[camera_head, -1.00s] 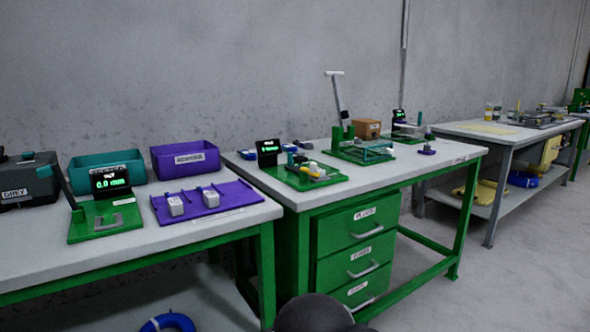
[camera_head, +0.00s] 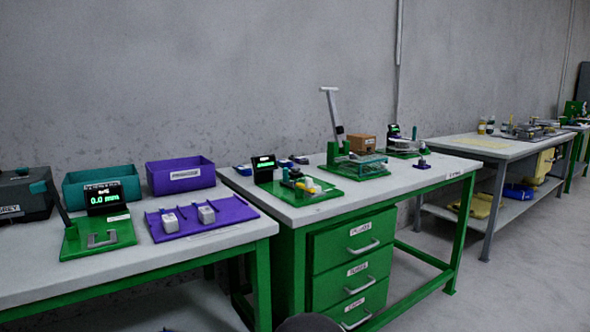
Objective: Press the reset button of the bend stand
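No label reading bend stand can be made out, and no reset button is clear at this size. Several green-based stands with small dark displays are in the head view. A second stand (camera_head: 318,190) on the middle bench has a lit display (camera_head: 263,168) and yellow and white parts. A third stand (camera_head: 404,146) is farther back on that bench. My gripper is not in view; a dark rounded shape at the bottom edge may be part of my arm.
A lever press (camera_head: 335,142) and brown box (camera_head: 362,143) stand on the middle bench (camera_head: 440,172). Purple tray (camera_head: 205,218), purple bin (camera_head: 180,175) and teal bin (camera_head: 75,190) are on the left bench (camera_head: 140,268). Drawers (camera_head: 349,262) face me. Floor at right is clear.

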